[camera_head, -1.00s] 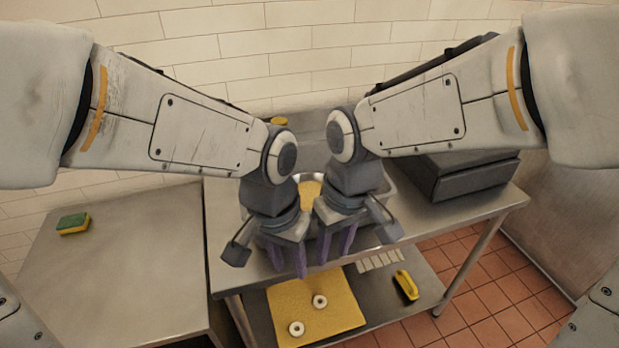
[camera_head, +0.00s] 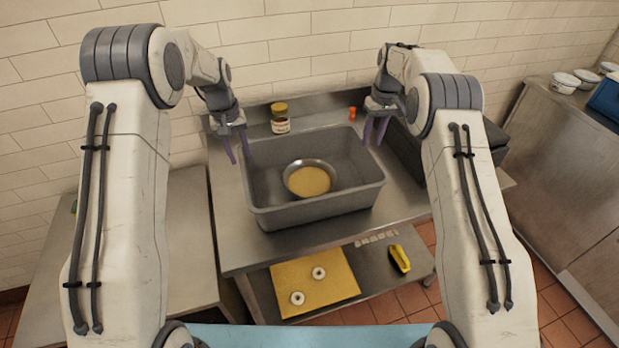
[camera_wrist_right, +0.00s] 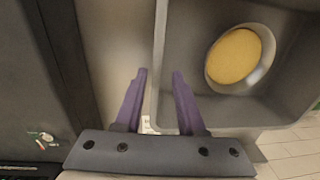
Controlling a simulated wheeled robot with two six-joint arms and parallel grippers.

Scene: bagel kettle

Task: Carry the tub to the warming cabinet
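A grey rectangular tub (camera_head: 318,215) stands on the steel counter, with a metal bowl (camera_head: 325,167) of yellow contents inside it. My left gripper (camera_head: 238,148) is open and empty by the tub's left wall, near its back corner. My right gripper (camera_head: 375,131) is open by the tub's right wall, near its back corner. In the right wrist view, the tub's wall (camera_wrist_right: 158,60) runs between the open purple fingers (camera_wrist_right: 159,73); I cannot tell whether they are above it or around it. No warming cabinet can be identified for certain.
A dark box (camera_head: 407,150) stands close to the tub's right side. A lower shelf holds a yellow board (camera_head: 320,283) with two white rings. Another counter with bowls (camera_head: 565,82) is at the right.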

